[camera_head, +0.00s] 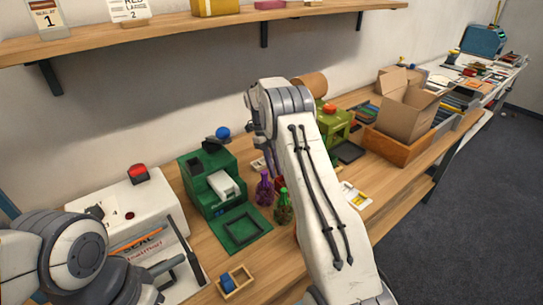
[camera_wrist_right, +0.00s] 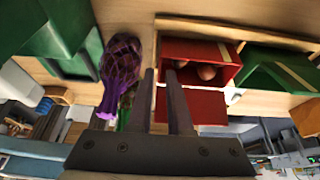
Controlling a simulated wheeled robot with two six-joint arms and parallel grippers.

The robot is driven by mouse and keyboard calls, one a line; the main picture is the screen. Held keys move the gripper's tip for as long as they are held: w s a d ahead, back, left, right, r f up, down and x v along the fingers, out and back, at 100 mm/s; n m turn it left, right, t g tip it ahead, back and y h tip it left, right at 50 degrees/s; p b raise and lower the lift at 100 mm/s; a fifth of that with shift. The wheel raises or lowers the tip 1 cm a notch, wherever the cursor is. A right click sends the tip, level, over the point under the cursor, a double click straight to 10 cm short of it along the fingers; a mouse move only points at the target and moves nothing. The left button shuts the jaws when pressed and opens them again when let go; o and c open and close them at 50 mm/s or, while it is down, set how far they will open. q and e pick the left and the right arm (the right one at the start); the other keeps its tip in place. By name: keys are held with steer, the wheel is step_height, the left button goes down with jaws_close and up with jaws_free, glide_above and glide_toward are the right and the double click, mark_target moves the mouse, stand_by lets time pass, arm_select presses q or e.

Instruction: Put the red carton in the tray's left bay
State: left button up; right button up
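The red carton (camera_wrist_right: 205,62) shows in the right wrist view with its top open and round brown chestnuts inside. I see no firm grip. In the head view my forearm hides its fingers. My left arm is at the lower left, and its fingers are not clear. I cannot make out the tray's left bay.
A purple net bag (camera_wrist_right: 120,65) stands close left of my right gripper; it also shows in the head view (camera_head: 264,188), near a green one (camera_head: 283,207). A green machine (camera_head: 208,180), a white sealer (camera_head: 135,215) and a cardboard box (camera_head: 408,108) stand on the bench.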

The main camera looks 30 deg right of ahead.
steer(key=v, duration=0.6)
steer(key=shift+r, duration=0.2)
steer(key=shift+w, duration=0.15)
